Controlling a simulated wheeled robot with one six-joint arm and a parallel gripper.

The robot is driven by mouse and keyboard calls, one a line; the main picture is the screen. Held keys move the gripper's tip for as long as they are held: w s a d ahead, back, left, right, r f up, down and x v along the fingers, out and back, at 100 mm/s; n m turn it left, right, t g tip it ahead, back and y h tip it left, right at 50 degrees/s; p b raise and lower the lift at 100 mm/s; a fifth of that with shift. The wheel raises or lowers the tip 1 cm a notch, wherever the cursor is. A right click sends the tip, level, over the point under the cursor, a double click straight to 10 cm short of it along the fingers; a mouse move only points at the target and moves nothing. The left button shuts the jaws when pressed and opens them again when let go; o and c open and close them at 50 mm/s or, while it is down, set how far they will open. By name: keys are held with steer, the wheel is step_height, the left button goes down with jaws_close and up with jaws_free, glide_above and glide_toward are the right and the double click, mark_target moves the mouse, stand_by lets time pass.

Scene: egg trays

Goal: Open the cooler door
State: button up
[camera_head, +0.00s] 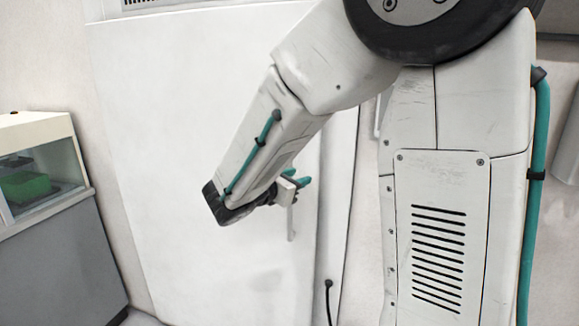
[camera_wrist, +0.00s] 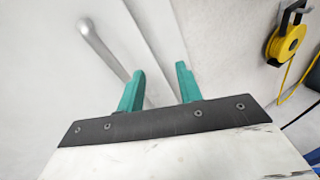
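The cooler door (camera_head: 170,150) is a tall, plain white panel in the middle of the head view; it looks shut or nearly so, and I cannot tell if there is a small gap. Its handle (camera_head: 291,222) is a slim pale upright bar near the door's right edge. In the wrist view the handle (camera_wrist: 103,48) slants from the upper left toward the left finger, which hides part of it. My gripper (camera_head: 295,181) is at the handle. In the wrist view its teal fingers (camera_wrist: 160,88) are apart. I cannot tell whether they touch the handle.
A grey cabinet with a glass-fronted box (camera_head: 40,165) holding a green item stands at the left. A black cable (camera_head: 328,290) hangs by the cooler's right edge. A yellow reel (camera_wrist: 288,43) hangs on the wall in the wrist view.

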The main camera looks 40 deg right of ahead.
steer(key=w+a+n+t, duration=0.2)
steer(key=w+n+t, duration=0.15)
steer(key=w, duration=0.25)
steer(key=x, duration=0.7)
steer(key=shift+d+f+n, duration=0.3)
steer(key=shift+f+n, duration=0.05)
steer(key=shift+s, duration=0.15)
jaws_close()
